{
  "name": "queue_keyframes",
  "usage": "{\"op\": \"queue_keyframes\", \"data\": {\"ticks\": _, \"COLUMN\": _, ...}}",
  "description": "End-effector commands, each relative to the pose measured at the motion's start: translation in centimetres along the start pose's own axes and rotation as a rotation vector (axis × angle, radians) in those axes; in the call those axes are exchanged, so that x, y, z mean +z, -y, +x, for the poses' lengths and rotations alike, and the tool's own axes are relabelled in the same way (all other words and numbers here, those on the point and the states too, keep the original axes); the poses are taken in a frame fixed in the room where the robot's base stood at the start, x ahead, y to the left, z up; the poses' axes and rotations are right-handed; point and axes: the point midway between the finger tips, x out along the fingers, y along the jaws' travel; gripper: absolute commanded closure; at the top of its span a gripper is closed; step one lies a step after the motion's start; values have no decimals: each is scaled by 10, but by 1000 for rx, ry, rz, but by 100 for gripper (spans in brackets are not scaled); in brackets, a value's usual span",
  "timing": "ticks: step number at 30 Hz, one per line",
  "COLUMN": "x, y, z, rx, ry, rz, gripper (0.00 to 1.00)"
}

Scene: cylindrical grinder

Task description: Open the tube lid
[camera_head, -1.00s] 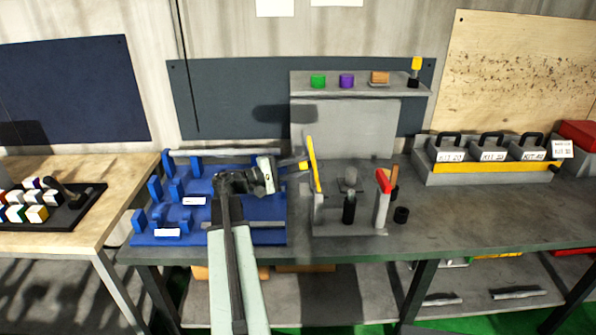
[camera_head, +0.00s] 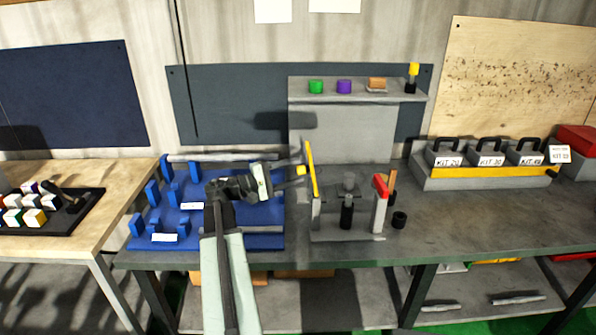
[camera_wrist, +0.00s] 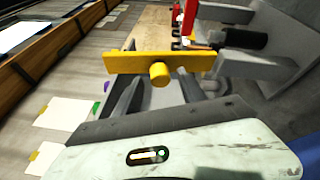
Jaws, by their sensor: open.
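A yellow plate (camera_head: 311,168) with a yellow knob (camera_head: 300,171) stands upright at the left of a grey fixture (camera_head: 350,238) on the bench. In the wrist view the yellow plate (camera_wrist: 120,61) lies across the middle and its round knob (camera_wrist: 160,73) faces me. My gripper (camera_head: 292,178) is left of the plate. In the wrist view my gripper (camera_wrist: 158,92) is open, with one finger on each side of the knob's line; contact is not clear. A dark cylinder with a grey top (camera_head: 347,213) stands in the fixture. I cannot tell which part is the tube lid.
A red-topped post (camera_head: 380,205) stands at the fixture's right, near a small black cup (camera_head: 399,220). A blue rack (camera_head: 265,241) lies left under my arm. A grey shelf (camera_head: 415,96) is behind.

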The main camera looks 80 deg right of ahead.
Motion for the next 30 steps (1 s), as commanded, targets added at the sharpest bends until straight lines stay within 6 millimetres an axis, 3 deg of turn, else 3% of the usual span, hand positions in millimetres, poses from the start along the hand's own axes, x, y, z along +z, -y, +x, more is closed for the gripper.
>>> {"op": "queue_keyframes", "data": {"ticks": 3, "x": -1, "y": 0, "z": -26, "rx": 1, "ry": -3, "rz": 0, "gripper": 52}}
{"op": "queue_keyframes", "data": {"ticks": 9, "x": -1, "y": 0, "z": -56, "rx": 1, "ry": -2, "rz": 0, "gripper": 52}}
{"op": "queue_keyframes", "data": {"ticks": 26, "x": 0, "y": 0, "z": -62, "rx": 1, "ry": -1, "rz": 0, "gripper": 52}}
{"op": "queue_keyframes", "data": {"ticks": 28, "x": -3, "y": -3, "z": -71, "rx": 5, "ry": -15, "rz": 1, "gripper": 52}}
{"op": "queue_keyframes", "data": {"ticks": 30, "x": -11, "y": -11, "z": -98, "rx": 18, "ry": -56, "rz": 3, "gripper": 52}}
